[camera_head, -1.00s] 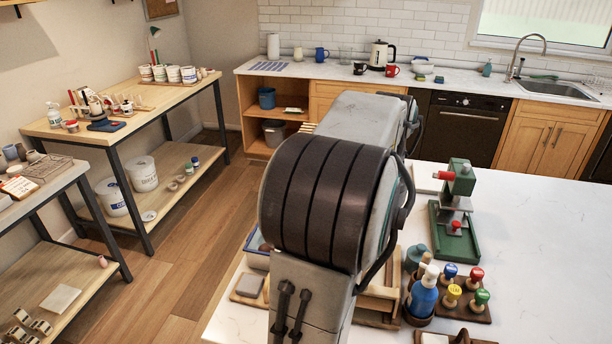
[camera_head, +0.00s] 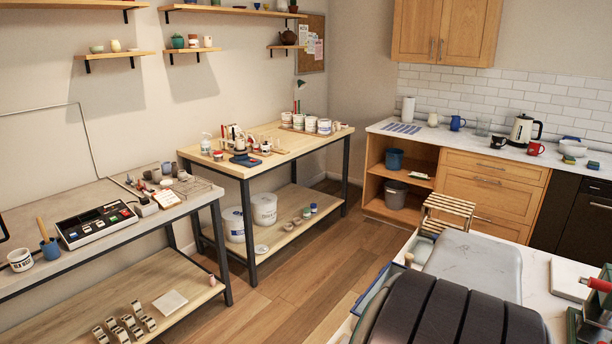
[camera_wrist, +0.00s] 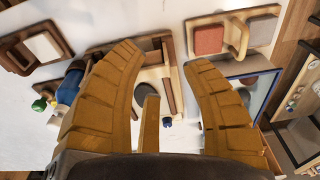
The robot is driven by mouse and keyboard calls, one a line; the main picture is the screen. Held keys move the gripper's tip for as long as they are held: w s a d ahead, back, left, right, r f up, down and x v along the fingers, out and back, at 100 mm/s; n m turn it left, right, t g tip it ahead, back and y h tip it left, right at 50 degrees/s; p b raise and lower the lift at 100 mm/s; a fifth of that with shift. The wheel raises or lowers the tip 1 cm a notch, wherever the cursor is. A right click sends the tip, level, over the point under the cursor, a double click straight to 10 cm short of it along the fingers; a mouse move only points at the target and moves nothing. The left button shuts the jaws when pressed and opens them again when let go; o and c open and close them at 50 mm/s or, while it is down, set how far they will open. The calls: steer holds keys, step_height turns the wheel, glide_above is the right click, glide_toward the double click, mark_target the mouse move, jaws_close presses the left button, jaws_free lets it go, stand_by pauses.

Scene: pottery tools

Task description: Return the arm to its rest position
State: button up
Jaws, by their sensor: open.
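My gripper (camera_wrist: 160,58) shows in the wrist view with its two ochre, ribbed fingers spread wide apart. Nothing is between the fingertips in its grasp. It hangs over the white counter (camera_wrist: 110,25), with a wooden box (camera_wrist: 172,62) behind and between the fingers. In the head view my arm fills the bottom right, seen as a grey link and a dark ribbed joint low over the counter. The gripper itself is hidden in that view.
In the wrist view, a wooden tray with a red block (camera_wrist: 209,41) lies beyond the right finger, and a blue bottle (camera_wrist: 70,86) is beside the left finger. In the head view, a wooden workbench (camera_head: 268,147) stands left of open floor (camera_head: 310,240). A slatted stool (camera_head: 447,208) stands behind the counter.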

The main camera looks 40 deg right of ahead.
steer(key=w+a+r+n+t, duration=0.1)
steer(key=a+n, duration=0.3)
steer(key=a, duration=0.4)
steer(key=w+a+r+n+t+y, duration=0.1)
steer(key=w+a+n, duration=0.3)
steer(key=a, duration=0.4)
steer(key=w+a+n+t, duration=0.1)
steer(key=w+a+n, duration=0.2)
steer(key=a+n, duration=0.2)
steer(key=a, duration=0.3)
steer(key=shift+r+t, duration=0.4)
